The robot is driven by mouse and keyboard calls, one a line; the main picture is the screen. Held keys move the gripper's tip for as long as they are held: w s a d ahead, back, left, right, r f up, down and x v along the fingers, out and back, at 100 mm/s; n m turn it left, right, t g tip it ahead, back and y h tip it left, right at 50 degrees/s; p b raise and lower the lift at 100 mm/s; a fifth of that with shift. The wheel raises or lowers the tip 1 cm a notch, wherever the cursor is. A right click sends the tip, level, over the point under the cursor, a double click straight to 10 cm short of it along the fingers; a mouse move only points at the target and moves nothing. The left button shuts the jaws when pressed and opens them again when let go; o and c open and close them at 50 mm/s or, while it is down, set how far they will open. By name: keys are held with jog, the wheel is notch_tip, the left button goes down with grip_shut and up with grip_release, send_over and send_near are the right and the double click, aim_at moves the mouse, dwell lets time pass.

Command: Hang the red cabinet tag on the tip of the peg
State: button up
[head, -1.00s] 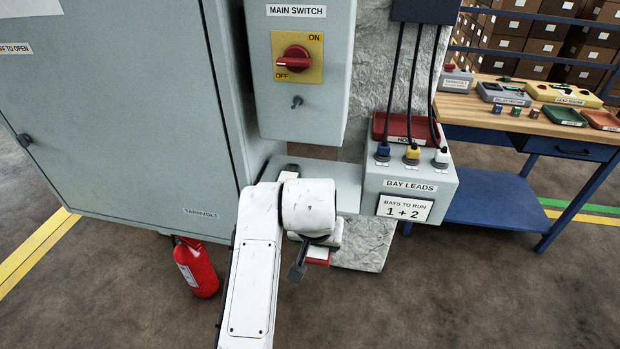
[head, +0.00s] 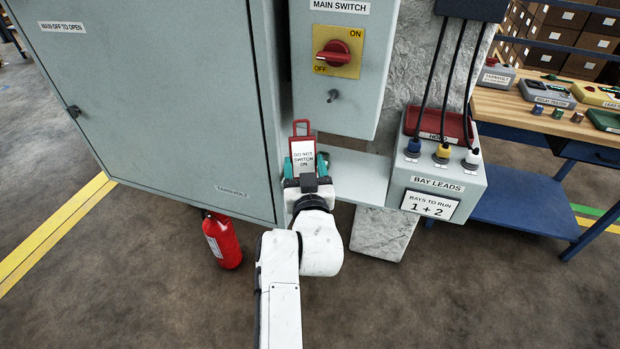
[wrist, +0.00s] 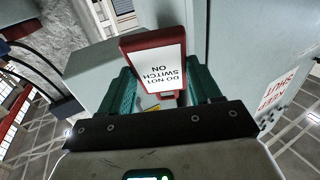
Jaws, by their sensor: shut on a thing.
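The red cabinet tag (head: 303,155) has a white face reading "DO NOT SWITCH ON" and an open red loop at its top. My gripper (head: 306,168) is shut on its lower part, with the tag upright between the teal fingers. The tag also fills the middle of the wrist view (wrist: 155,68), upside down there. The short peg (head: 333,96) sticks out of the switch box below the red knob. In the head view the tag's loop appears below and left of the peg, apart from it. I cannot make out the peg in the wrist view.
The grey switch box (head: 375,70) carries the red main switch (head: 333,53). A large cabinet (head: 160,110) stands to the left. A grey shelf (head: 360,175) leads right to the bay leads box (head: 437,182) with its hanging cables. A fire extinguisher (head: 222,240) stands on the floor.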

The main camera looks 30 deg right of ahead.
jog(key=s+r+m+t+h+p, duration=0.1)
jog(key=s+r+t+h, duration=0.15)
jog(key=r+h, duration=0.2)
jog(key=shift+m+g+h, duration=0.25)
jog(key=shift+m, duration=0.15)
jog(key=shift+w+d+f+b, duration=0.2)
jog(key=shift+w+d+b, duration=0.2)
jog(key=shift+w+d, duration=0.65)
jog(key=shift+w+d+f+b, duration=0.15)
jog(key=shift+w+d+b, duration=0.25)
jog(key=shift+d, duration=1.2)
jog(key=shift+w+d+f+b, duration=0.2)
jog(key=shift+w+d+b, duration=0.2)
jog(key=shift+w+d, duration=0.65)
jog(key=shift+s+d, duration=0.25)
jog(key=shift+d, duration=0.1)
jog(key=o, duration=1.1)
jog(key=shift+b+v, duration=1.65)
jog(key=shift+v, duration=3.75)
